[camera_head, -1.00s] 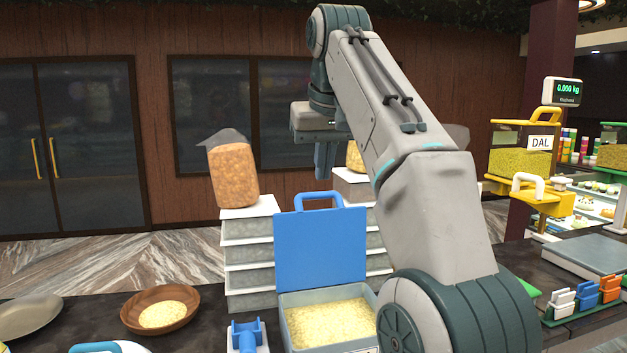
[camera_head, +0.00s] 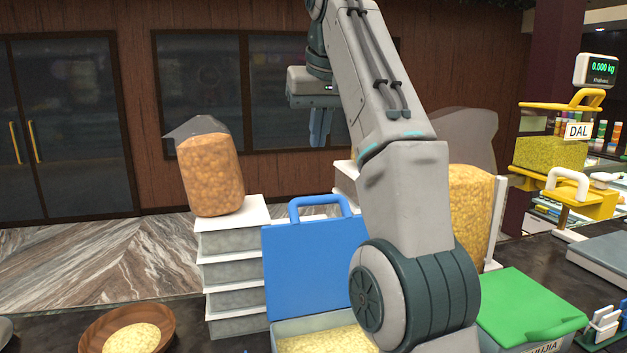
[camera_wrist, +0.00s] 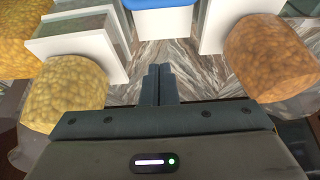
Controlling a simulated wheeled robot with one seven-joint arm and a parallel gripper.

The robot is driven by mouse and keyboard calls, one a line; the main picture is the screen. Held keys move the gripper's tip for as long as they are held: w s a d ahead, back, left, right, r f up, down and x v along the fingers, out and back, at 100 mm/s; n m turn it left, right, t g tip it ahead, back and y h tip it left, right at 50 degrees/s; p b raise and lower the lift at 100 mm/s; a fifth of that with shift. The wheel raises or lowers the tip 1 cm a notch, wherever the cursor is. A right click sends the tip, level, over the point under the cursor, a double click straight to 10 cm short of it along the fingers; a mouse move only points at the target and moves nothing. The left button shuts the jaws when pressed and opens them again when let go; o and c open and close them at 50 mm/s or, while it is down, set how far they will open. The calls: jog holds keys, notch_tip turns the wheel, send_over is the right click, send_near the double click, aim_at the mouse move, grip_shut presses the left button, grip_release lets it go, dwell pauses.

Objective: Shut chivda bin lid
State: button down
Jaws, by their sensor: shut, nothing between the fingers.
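The bin with the blue lid (camera_head: 315,262) stands on the counter, and its lid is raised nearly upright with a loop handle on top. Yellow flaky snack (camera_head: 325,343) shows inside the open bin; no chivda label is readable. My gripper (camera_head: 320,128) is above and beyond the raised lid, apart from it, fingers pointing down. In the wrist view my gripper (camera_wrist: 158,72) has its fingers together with nothing between them. A blue edge (camera_wrist: 158,3) shows at the top of that view. My arm hides part of the bin's right side.
Stacked white-lidded boxes (camera_head: 232,270) carrying a snack bag (camera_head: 210,172) stand left of the lid. A shut green lid (camera_head: 525,308) and another bag (camera_head: 470,210) are at right. A wooden bowl (camera_head: 95,335) sits at front left.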

notch_tip(320, 180, down, 9)
jog(key=b, duration=0.2)
jog(key=shift+a+f, duration=0.15)
jog(key=shift+a, duration=0.3)
dwell(0.4)
jog(key=shift+s, duration=0.25)
jog(key=shift+d+b, duration=0.1)
jog(key=shift+b, duration=0.3)
